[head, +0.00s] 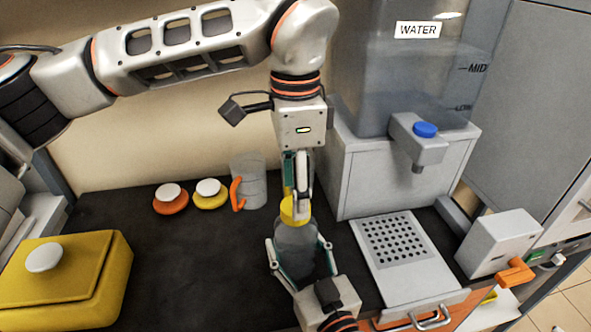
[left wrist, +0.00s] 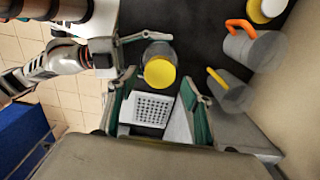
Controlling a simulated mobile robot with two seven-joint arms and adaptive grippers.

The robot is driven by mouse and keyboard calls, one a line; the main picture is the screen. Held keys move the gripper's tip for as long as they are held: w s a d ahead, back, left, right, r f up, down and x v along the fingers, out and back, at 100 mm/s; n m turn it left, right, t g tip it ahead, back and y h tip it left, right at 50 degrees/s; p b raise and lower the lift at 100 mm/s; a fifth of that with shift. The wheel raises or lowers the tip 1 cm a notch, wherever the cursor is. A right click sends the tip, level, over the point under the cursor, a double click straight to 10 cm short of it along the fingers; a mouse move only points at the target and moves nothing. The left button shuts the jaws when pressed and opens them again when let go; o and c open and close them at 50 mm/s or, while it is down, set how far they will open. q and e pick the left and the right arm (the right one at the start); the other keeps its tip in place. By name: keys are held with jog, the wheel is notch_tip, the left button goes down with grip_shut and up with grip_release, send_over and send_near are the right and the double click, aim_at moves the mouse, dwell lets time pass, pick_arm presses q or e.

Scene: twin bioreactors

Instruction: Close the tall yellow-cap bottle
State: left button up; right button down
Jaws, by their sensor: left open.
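The tall bottle (head: 295,250) is grey and see-through and stands upright on the dark counter. Its yellow cap (head: 293,209) is on top; I cannot tell how tightly it sits. My left gripper (head: 297,190) points down from above at the cap. In the left wrist view its green-padded fingers (left wrist: 158,80) are open, one on each side of the cap (left wrist: 160,72). My right gripper (head: 299,250) comes from the front, with its fingers on both sides of the bottle body, apparently shut on it. The far finger's contact is partly hidden.
A jug with an orange handle (head: 240,187) stands behind. Another with a yellow handle (left wrist: 217,80) shows beside it. Orange (head: 170,198) and yellow (head: 210,193) lids lie left. The water dispenser (head: 400,160) and perforated tray (head: 395,240) are right; a yellow box (head: 95,262) is left.

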aim_at(296, 239)
pick_arm(q)
jog(key=shift+f, duration=1.75)
